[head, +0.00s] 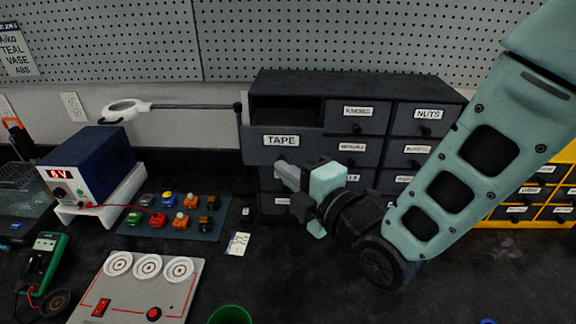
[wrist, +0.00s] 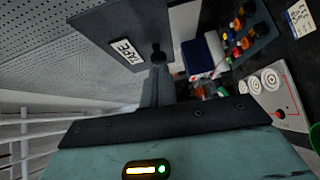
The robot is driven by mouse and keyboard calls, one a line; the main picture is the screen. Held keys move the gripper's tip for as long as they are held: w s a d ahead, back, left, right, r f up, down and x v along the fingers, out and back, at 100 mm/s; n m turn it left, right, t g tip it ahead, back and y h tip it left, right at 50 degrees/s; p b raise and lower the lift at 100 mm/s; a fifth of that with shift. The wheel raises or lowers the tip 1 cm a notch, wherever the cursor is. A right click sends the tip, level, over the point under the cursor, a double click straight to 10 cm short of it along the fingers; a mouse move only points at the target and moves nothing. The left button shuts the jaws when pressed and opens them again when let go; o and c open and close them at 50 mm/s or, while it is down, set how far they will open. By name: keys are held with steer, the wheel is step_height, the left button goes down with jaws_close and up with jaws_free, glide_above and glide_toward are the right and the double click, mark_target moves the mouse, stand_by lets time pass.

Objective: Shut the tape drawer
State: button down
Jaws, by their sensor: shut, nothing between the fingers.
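The tape drawer (head: 255,147) is the top left drawer of a dark cabinet (head: 360,84). It stands pulled out, with its open top showing behind the front and its TAPE label facing me. In the wrist view its dark front (wrist: 105,22) and a round knob (wrist: 158,48) show. My gripper (head: 279,168) is shut and empty, with its fingertips just below the TAPE label in the head view. In the wrist view the fingertips (wrist: 158,68) lie close to the knob; I cannot tell whether they touch. My gripper and arm hide part of the lower drawers.
A magnifier lamp (head: 125,108) reaches close to the drawer's left side. A blue power supply (head: 88,165) and a mat of coloured parts (head: 170,222) are left. A target board (head: 140,290) and green cup (head: 230,315) are in front. Yellow drawers (head: 530,195) stand right.

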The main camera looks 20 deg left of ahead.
steer(key=shift+w, duration=0.1)
steer(key=w+a+b, duration=0.1)
steer(key=w+b, duration=0.1)
steer(key=w, duration=0.2)
steer(key=w+a+b, duration=0.1)
steer(key=w, duration=0.3)
steer(key=w+a+b, duration=0.1)
steer(key=w+b, duration=0.1)
steer(key=w, duration=0.2)
steer(key=shift+w+f+b, duration=0.15)
steer(key=shift+w+b, duration=0.15)
steer(key=shift+w, duration=0.4)
steer(key=shift+w+r, duration=0.1)
steer(key=shift+r, duration=0.25)
